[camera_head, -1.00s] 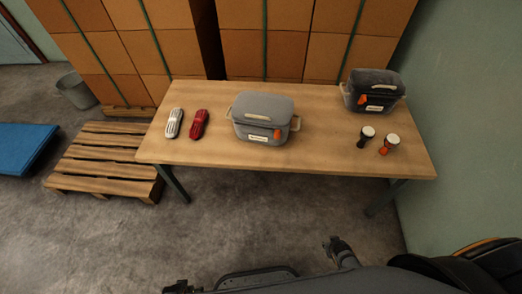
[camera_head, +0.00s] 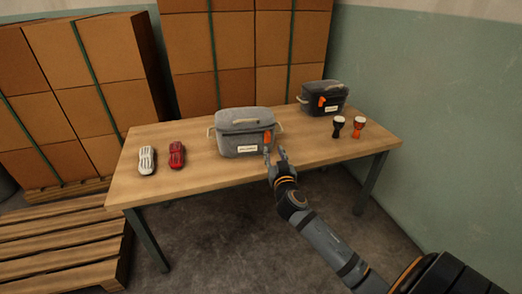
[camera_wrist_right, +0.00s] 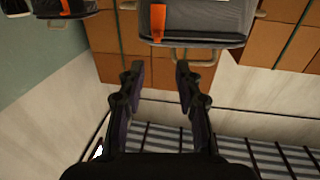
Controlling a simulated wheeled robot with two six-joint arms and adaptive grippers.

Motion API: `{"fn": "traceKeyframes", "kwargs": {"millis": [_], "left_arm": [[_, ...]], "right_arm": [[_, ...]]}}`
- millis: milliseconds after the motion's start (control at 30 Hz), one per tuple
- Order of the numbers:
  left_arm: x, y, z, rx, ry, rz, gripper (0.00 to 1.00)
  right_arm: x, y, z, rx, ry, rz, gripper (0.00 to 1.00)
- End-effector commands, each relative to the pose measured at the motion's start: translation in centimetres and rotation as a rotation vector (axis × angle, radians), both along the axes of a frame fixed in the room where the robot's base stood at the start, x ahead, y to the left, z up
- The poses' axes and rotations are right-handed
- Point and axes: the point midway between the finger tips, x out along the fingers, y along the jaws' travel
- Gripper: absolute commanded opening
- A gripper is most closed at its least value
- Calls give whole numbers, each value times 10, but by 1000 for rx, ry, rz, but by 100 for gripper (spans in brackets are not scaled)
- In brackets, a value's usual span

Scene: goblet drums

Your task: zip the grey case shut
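The grey case (camera_head: 240,139) stands upright on the middle of the wooden table, its lid down on top. It has pale side handles, a white label and an orange pull tab (camera_head: 267,138) at its front right. I cannot tell how far the zip runs. My right gripper (camera_head: 278,152) is open and empty, close in front of the case's right front corner, below the tab. In the right wrist view the case (camera_wrist_right: 205,22) and tab (camera_wrist_right: 158,20) are at the top, beyond the spread fingers (camera_wrist_right: 158,75). My left gripper is not in view.
A darker case (camera_head: 323,98) with an orange tab stands at the table's right end. Two small goblet drums (camera_head: 338,126) (camera_head: 358,127) stand before it. Boxes are stacked behind the table (camera_head: 205,185).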

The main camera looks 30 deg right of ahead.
Motion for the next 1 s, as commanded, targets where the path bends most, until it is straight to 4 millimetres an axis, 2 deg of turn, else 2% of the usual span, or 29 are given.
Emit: {"fn": "traceKeyframes", "kwargs": {"millis": [167,500,633,800,1000], "left_arm": [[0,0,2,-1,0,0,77],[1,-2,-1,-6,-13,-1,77],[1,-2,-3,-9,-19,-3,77],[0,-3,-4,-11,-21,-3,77],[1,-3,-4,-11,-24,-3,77]], "right_arm": [[5,-3,1,1,-1,-2,34],[68,-28,1,1,0,-2,34],[86,-35,1,0,1,-1,34],[97,-39,1,-1,2,0,34],[97,-40,1,-1,3,0,34]]}}
